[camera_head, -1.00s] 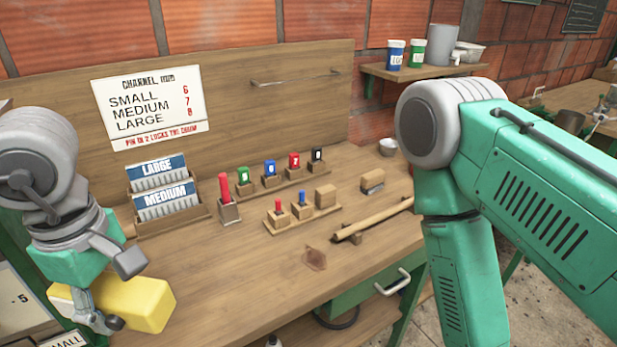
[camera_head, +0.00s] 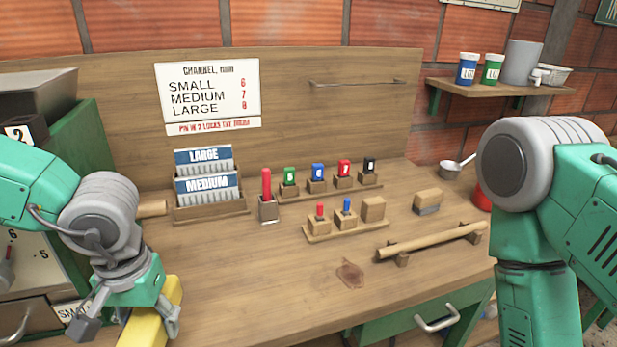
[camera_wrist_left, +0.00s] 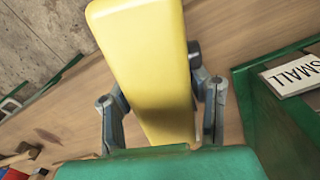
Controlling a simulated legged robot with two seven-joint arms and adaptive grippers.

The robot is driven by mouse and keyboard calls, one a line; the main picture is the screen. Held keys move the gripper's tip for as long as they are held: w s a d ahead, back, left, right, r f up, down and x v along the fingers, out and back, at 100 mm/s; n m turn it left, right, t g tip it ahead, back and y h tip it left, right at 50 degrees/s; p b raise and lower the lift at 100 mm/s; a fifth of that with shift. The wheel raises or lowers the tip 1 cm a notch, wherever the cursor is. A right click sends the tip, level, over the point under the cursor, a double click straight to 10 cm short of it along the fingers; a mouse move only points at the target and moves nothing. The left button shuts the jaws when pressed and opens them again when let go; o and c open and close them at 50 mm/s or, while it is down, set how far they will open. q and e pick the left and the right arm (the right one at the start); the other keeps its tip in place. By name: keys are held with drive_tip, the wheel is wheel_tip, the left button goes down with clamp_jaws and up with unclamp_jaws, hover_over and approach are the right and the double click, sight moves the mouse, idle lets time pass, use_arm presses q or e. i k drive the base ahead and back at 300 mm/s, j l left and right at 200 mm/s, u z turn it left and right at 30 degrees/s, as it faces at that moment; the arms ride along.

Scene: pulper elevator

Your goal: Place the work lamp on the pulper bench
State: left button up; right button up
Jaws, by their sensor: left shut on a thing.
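The yellow work lamp (camera_head: 150,328) is at the lower left of the head view, partly hidden by my left gripper (camera_head: 128,324). My left gripper is shut on it, with one finger on each side. In the left wrist view the lamp (camera_wrist_left: 145,60) shows as a long yellow block between the fingers (camera_wrist_left: 162,112). The wooden pulper bench (camera_head: 270,300) lies behind and below the lamp. The lamp is near the bench's left front part; its height above the top is hard to tell. My right arm stands at the right, its gripper out of view.
Card boxes (camera_head: 207,190), a red-handled tool (camera_head: 266,190), several coloured pins in blocks (camera_head: 317,178) and a wooden rod (camera_head: 432,241) stand toward the back and right. A green cabinet (camera_head: 80,160) borders the left. The front middle is clear except a brown stain (camera_head: 350,273).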

sight(414, 181)
drive_tip(key=i+l, duration=0.1)
drive_tip(key=l, duration=0.35)
drive_tip(key=i+l, duration=0.1)
drive_tip(key=l, duration=0.35)
drive_tip(key=i+l, duration=0.1)
drive_tip(key=l, duration=0.3)
drive_tip(key=i+l, duration=0.1)
drive_tip(key=l, duration=0.35)
drive_tip(key=i+l, duration=0.15)
drive_tip(key=l, duration=0.3)
